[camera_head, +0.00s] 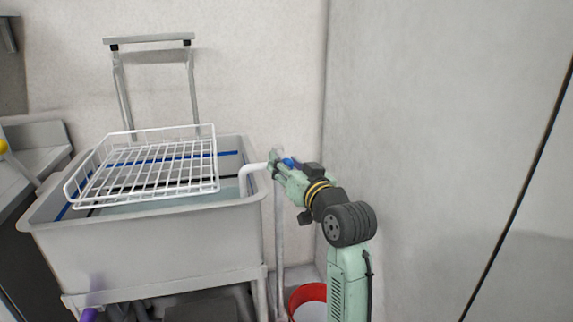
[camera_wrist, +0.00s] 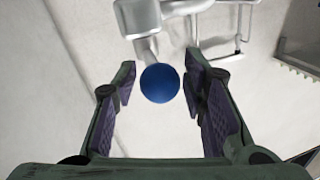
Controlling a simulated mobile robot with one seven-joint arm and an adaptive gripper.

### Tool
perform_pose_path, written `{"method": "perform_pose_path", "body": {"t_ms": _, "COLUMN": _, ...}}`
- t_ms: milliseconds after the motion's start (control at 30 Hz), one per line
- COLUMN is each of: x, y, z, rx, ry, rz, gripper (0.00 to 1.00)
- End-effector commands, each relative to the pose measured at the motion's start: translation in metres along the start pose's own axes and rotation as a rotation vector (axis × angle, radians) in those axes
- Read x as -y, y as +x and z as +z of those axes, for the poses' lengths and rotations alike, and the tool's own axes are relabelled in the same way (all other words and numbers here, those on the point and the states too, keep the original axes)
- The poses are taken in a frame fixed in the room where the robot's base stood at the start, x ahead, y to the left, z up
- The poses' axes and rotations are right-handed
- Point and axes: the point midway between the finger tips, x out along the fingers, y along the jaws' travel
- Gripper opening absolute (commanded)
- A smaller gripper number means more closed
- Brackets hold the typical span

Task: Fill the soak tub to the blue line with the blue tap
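The grey soak tub (camera_head: 150,245) stands at the left in the head view. A blue line (camera_head: 228,153) and a lower black line run along its inner wall. Pale water seems to show low in the tub, partly hidden by the rack; its exact level is hard to tell. The blue tap knob (camera_head: 289,163) is beside the white spout at the tub's right end. In the wrist view the round blue knob (camera_wrist: 160,83) sits between the fingertips of my gripper (camera_wrist: 158,88). The gripper is open, with a small gap on each side of the knob.
A white wire rack (camera_head: 150,165) rests tilted across the tub. A red bucket (camera_head: 307,295) stands on the floor below my arm. A plain wall is close on the right. A metal rail frame (camera_head: 150,41) rises behind the tub.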

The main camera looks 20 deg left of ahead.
Motion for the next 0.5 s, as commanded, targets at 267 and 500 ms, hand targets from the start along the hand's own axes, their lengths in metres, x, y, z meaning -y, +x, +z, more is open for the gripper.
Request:
{"method": "perform_pose_path", "body": {"t_ms": 267, "x": -0.0001, "y": -0.0002, "z": -0.0001, "rx": 0.000, "ry": 0.000, "rz": 0.000, "gripper": 0.18}}
{"method": "perform_pose_path", "body": {"t_ms": 500, "x": 0.0000, "y": -0.0003, "z": -0.0001, "rx": 0.000, "ry": 0.000, "rz": 0.000, "gripper": 0.02}}
